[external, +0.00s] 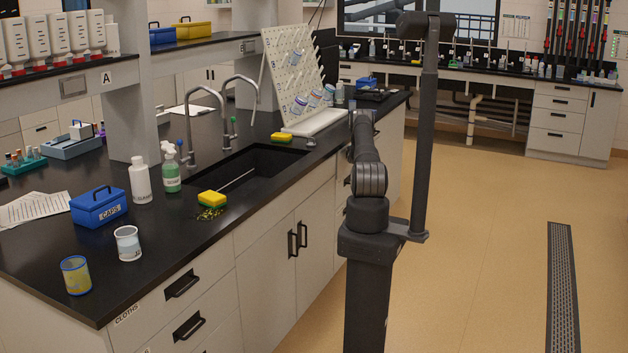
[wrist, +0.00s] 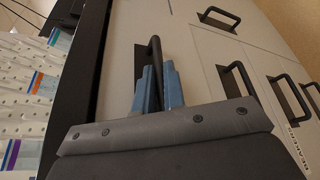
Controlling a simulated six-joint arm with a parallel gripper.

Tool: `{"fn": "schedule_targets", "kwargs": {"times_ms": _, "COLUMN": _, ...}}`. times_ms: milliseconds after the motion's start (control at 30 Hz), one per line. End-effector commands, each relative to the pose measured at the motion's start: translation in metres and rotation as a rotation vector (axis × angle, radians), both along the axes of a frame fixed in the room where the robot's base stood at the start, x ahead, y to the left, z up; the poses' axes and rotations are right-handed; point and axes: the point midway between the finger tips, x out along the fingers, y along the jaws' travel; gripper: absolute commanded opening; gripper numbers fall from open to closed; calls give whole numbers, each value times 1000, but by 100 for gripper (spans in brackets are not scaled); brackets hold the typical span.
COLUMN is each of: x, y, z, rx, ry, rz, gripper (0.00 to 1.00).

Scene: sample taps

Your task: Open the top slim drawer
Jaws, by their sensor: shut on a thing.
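In the wrist view the top slim drawer (wrist: 122,50) has a pale front just beside the black bench edge. Its black bar handle (wrist: 154,50) stands between the blue fingers of my gripper (wrist: 158,85). The fingers are shut on this handle. The drawer front looks about flush with the fronts around it; any small gap is hard to tell. In the external view my arm hides the drawer and its handle, and the fingers cannot be made out clearly.
More black handles (wrist: 237,80) sit on neighbouring fronts in the wrist view. The black bench top (external: 150,215) carries a sink, a pegboard rack (external: 293,70) and bottles. The tan floor (external: 480,230) right of my arm is clear, with a drain grate (external: 562,285).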

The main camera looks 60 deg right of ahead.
Motion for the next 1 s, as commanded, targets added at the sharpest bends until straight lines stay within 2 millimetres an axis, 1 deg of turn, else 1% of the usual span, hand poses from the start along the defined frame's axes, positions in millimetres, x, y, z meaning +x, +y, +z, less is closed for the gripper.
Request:
{"fn": "schedule_targets", "kwargs": {"times_ms": 33, "x": -10, "y": 0, "z": -1, "rx": 3, "ry": 3, "rz": -3, "gripper": 0}}
{"fn": "schedule_targets", "kwargs": {"times_ms": 167, "x": -37, "y": -1, "z": 0, "rx": 1, "ry": 2, "rz": -4, "gripper": 0}}
{"fn": "schedule_targets", "kwargs": {"times_ms": 267, "x": -68, "y": -1, "z": -1, "rx": 2, "ry": 2, "rz": -6, "gripper": 0}}
{"fn": "schedule_targets", "kwargs": {"times_ms": 367, "x": -102, "y": -1, "z": -1, "rx": 3, "ry": 1, "rz": -7, "gripper": 0}}
{"fn": "schedule_targets", "kwargs": {"times_ms": 400, "x": -117, "y": 0, "z": -1, "rx": 3, "ry": 2, "rz": -7, "gripper": 0}}
{"fn": "schedule_targets", "kwargs": {"times_ms": 700, "x": -223, "y": 0, "z": -1, "rx": 3, "ry": 1, "rz": -7, "gripper": 0}}
{"fn": "schedule_targets", "kwargs": {"times_ms": 900, "x": -280, "y": 0, "z": -1, "rx": 1, "ry": 1, "rz": -6, "gripper": 0}}
{"fn": "schedule_targets", "kwargs": {"times_ms": 1000, "x": -302, "y": 0, "z": -1, "rx": 1, "ry": 1, "rz": -4, "gripper": 0}}
